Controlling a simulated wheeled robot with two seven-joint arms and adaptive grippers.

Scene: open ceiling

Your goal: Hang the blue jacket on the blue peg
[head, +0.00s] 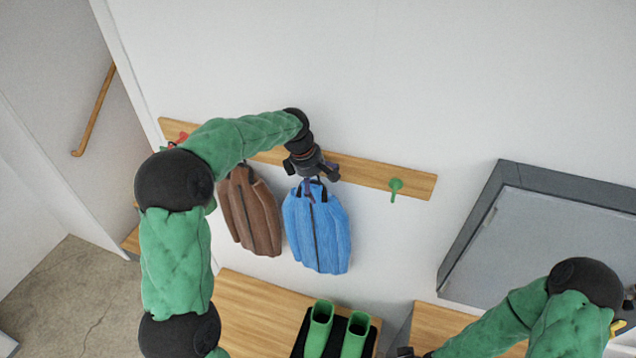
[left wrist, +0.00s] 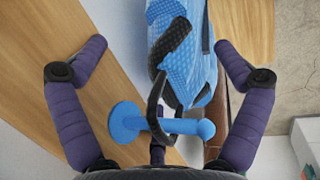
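The blue jacket (head: 318,230) hangs upright against the wall below the wooden rail. In the left wrist view its blue fabric (left wrist: 205,75) shows with a black loop (left wrist: 156,95). The blue peg (left wrist: 185,127) juts out from its round base on the rail, and the loop appears to pass around its shaft. My left gripper (head: 318,185) is in front of the rail above the jacket. In the left wrist view its purple fingers (left wrist: 158,75) are spread wide on both sides of the peg and loop, apart from them. My right gripper is mostly cut off at the bottom edge.
A brown jacket (head: 252,212) hangs close to the left of the blue one. A red peg (head: 180,138) and a bare green peg (head: 395,187) are on the rail (head: 420,182). A grey-framed panel (head: 550,220) is at right.

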